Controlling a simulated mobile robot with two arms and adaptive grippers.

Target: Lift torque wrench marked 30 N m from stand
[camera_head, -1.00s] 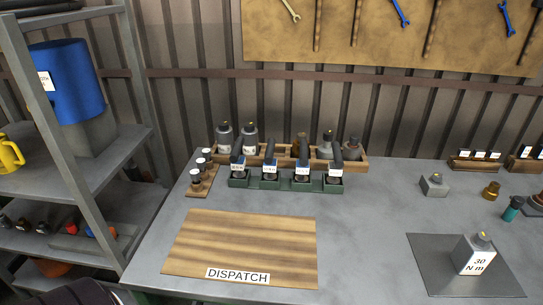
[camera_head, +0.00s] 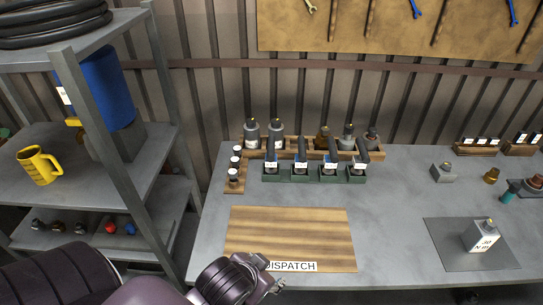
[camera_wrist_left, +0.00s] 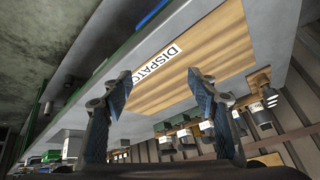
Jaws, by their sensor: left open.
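Several dark-handled torque wrenches (camera_head: 329,160) stand upright in a green stand (camera_head: 313,179) at the back of the bench, each slot with a small white label too small to read. My left gripper (camera_head: 274,284) is at the front edge of the dispatch board, well in front of the stand, and touches no wrench. In the left wrist view its two fingers (camera_wrist_left: 160,76) are spread, empty, with the board between and beyond them. My right gripper does not show.
The wooden dispatch board (camera_head: 292,230) lies bare on the bench. A wooden rack (camera_head: 287,156) with bottles stands behind the stand, and a small rack of capped pieces (camera_head: 235,172) to its left. A metal shelf (camera_head: 168,170) stands left of the bench.

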